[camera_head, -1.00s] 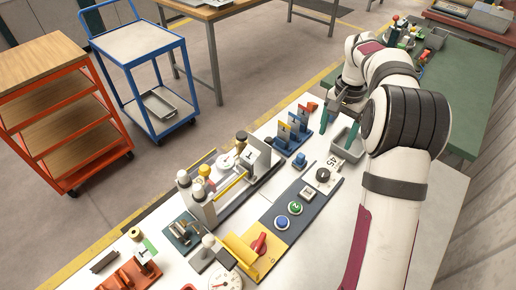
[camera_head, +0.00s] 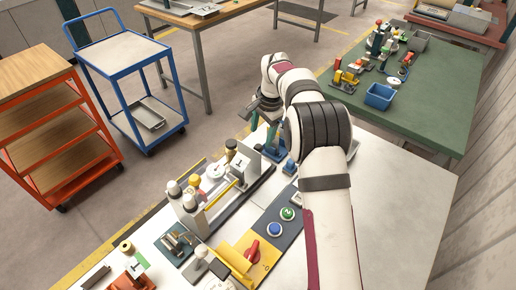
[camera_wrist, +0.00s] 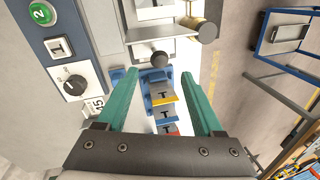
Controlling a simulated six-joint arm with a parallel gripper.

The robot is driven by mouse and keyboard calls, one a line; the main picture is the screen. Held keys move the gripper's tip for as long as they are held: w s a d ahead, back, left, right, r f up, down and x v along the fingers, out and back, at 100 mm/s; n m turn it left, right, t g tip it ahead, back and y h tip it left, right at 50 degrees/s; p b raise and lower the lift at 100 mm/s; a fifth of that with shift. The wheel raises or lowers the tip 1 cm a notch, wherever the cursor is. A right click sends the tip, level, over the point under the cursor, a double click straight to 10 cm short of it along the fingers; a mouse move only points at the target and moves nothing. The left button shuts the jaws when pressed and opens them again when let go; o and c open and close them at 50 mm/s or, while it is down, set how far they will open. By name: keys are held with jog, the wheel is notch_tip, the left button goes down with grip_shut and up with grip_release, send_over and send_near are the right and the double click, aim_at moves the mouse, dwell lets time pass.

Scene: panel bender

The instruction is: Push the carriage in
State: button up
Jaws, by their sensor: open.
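The bender (camera_head: 196,208) stands on the white bench in the head view, with pale-knobbed posts at its near end. A grey block with a white label (camera_head: 243,162), which looks like the carriage, sits at its far end. A yellow bar lies beside it. In the wrist view, pale and grey bender parts (camera_wrist: 165,30) show at the top, with a dark round knob (camera_wrist: 160,58) pointing toward me. My gripper (camera_wrist: 160,75) is open and empty, its teal fingers either side of the knob's line. Contact is not visible. In the head view my gripper (camera_head: 264,128) is beyond the block, partly hidden by my arm.
A blue stand with labelled pieces (camera_wrist: 160,100) lies below my fingers. A control panel with buttons (camera_head: 282,220) and a red-handled yellow unit (camera_head: 248,252) flank the bender. A green table (camera_head: 420,110) stands right, a blue cart (camera_head: 130,70) left.

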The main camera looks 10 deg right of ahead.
aim_at(259, 145)
jog(key=f, duration=0.2)
jog(key=w+f, duration=0.1)
jog(key=f, duration=0.2)
jog(key=a+f, duration=0.1)
jog(key=f, duration=0.2)
jog(key=shift+w+f, duration=0.1)
jog(key=shift+w, duration=0.1)
grip_shut()
dwell(0.9)
